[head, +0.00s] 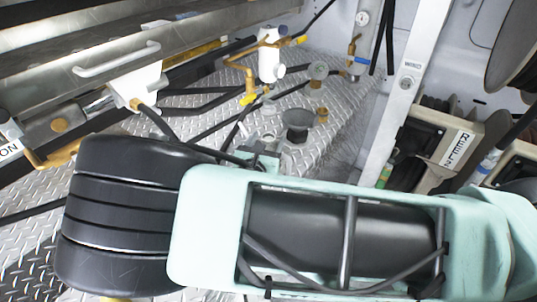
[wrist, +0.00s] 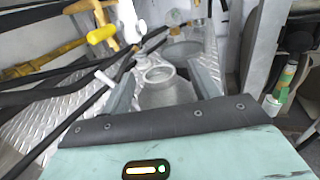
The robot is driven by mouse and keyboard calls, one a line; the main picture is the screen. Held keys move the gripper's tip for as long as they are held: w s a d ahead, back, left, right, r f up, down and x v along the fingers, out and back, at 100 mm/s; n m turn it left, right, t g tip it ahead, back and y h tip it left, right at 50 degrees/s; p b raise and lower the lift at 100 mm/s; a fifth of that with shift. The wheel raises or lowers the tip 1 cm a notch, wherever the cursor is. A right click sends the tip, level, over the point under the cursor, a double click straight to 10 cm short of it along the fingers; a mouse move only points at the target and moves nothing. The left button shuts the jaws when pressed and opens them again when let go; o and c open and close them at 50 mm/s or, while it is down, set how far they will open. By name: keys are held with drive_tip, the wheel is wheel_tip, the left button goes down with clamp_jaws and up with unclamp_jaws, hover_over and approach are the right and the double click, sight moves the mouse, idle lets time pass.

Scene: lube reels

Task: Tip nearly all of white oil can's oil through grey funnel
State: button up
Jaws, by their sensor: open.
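My gripper (wrist: 162,88) is open, with one finger on each side of a pale grey-white can with a round open mouth (wrist: 160,75). This looks like the white oil can. I cannot tell whether the fingers touch it. In the head view my gripper (head: 264,152) is at the end of my arm, and the can is small and partly hidden there. A dark grey funnel (head: 299,121) stands just beyond and to the right of the gripper. A grey round shape behind the can in the wrist view (wrist: 183,49) looks like the same funnel. The oil inside the can is not visible.
A white valve body with brass fittings (head: 271,58) and black hoses (head: 190,102) lie behind and left. A white post (head: 400,100) and reels (head: 440,135) stand right. Diamond-plate floor (head: 345,105) is bare right of the funnel. A green-and-white bottle (wrist: 283,88) shows right.

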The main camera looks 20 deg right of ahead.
drive_tip(key=shift+x, duration=0.85)
clamp_jaws()
